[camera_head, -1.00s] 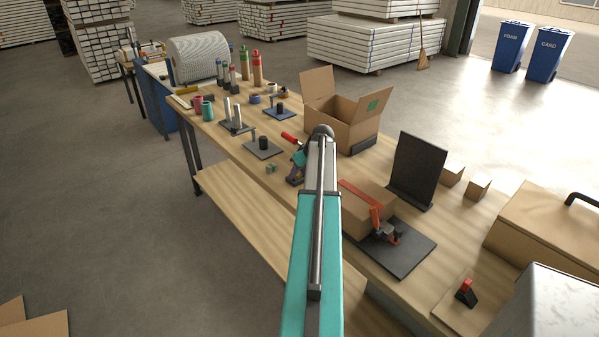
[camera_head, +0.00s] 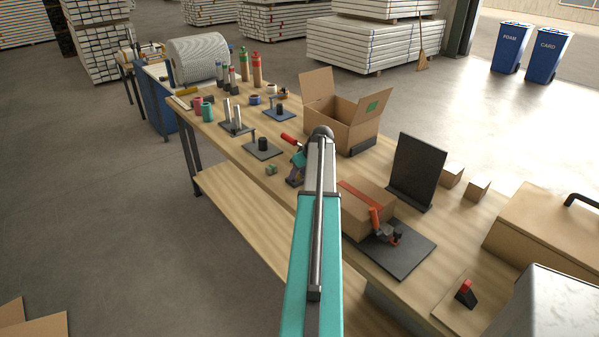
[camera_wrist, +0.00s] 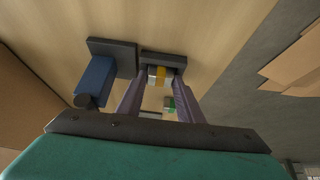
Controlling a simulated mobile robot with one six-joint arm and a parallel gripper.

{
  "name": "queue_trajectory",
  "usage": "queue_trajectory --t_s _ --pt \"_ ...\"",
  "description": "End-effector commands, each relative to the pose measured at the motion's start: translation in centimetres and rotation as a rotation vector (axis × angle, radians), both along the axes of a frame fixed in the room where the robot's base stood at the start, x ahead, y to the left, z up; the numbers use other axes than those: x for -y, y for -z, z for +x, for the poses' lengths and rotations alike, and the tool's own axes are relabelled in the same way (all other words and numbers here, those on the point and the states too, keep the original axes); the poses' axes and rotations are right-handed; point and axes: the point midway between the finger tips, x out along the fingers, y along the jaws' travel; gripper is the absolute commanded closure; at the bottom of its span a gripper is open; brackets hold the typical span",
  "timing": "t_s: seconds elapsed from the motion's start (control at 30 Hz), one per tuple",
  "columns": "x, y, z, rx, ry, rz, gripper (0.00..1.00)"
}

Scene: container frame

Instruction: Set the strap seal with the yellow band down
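The strap seal with the yellow band (camera_wrist: 160,75) is a small grey metal piece. In the wrist view it sits between the tips of my gripper (camera_wrist: 161,80), whose two purple fingers appear shut on it. It is close to a dark block (camera_wrist: 163,58), and I cannot tell if they touch. A green-banded piece (camera_wrist: 169,104) shows below it between the fingers. In the head view my gripper is hidden behind my own arm, and I cannot pick out the yellow band there. A small grey-green piece (camera_head: 271,169) lies near the table's left edge.
A blue post on a dark plate (camera_wrist: 112,48) stands just left of my fingers. The bench's left edge is near.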

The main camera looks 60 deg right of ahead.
Motion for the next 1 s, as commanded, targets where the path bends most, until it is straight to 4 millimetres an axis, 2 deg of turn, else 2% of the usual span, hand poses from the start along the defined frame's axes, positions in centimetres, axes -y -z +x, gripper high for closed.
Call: queue_trajectory --t_s 0.07,0.7,1.0 --pt "-0.4 -0.1 -0.4 -0.009 -0.004 0.010 0.49" --pt "-1.5 -7.7 -4.2 0.000 -0.001 0.003 0.49" --pt "-2.0 -10.3 -5.5 0.000 -0.002 0.004 0.49"
